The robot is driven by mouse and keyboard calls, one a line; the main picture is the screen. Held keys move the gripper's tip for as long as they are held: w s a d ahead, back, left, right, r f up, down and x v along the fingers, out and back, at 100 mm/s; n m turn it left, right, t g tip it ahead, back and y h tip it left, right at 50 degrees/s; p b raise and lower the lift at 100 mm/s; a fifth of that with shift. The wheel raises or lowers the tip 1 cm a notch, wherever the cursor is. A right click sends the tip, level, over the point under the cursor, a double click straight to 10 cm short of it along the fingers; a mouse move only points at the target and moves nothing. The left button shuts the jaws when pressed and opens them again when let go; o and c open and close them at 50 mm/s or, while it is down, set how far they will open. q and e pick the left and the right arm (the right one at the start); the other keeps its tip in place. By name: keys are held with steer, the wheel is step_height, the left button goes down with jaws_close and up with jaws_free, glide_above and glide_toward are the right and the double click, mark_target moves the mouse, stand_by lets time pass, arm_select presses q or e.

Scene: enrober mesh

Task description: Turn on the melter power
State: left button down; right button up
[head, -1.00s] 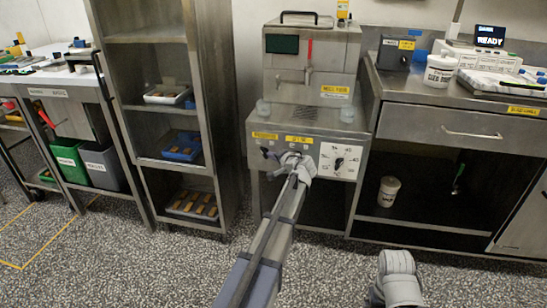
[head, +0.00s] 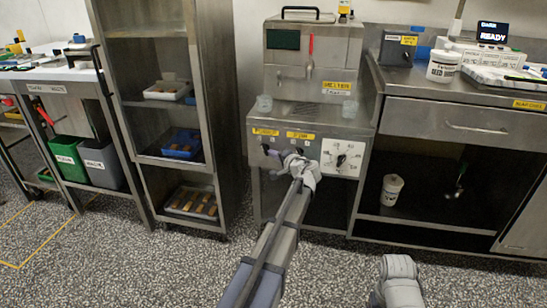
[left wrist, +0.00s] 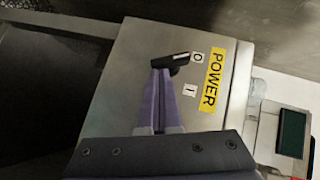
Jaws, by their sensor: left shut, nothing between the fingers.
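The steel melter (head: 310,85) stands in the middle of the head view, with a control panel on its lower front. Its yellow POWER label (left wrist: 213,76) shows in the left wrist view, beside small O (left wrist: 197,56) and I (left wrist: 190,91) marks. The black power switch lever (left wrist: 176,60) points toward the O mark. My left gripper (left wrist: 160,74) is shut and empty, its fingertips at the lever's near side. I cannot tell whether they touch it. In the head view my left gripper (head: 287,156) is close to the panel and partly hides it.
A white dial (head: 342,158) sits right of my gripper on the panel. A steel bench (head: 450,118) stands to the right, a rack (head: 155,105) to the left. Part of my right arm shows at the bottom right. The floor in front is open.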

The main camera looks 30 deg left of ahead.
arm_select(q)
steer(key=shift+s+a+f+m+y+b, duration=0.15)
steer(key=shift+a+f+y+b, duration=0.1)
steer(key=shift+f+b, duration=0.55)
steer(key=shift+w+a+f+m+y+b, duration=0.2)
steer(key=shift+f+b, duration=0.25)
steer(key=shift+b, duration=0.5)
arm_select(e)
steer(key=shift+f, duration=1.95)
arm_select(q)
steer(key=shift+s+a+f, duration=0.1)
steer(key=shift+s+a, duration=0.1)
arm_select(e)
steer(key=shift+f, duration=0.1)
arm_select(q)
steer(key=shift+d, duration=0.1)
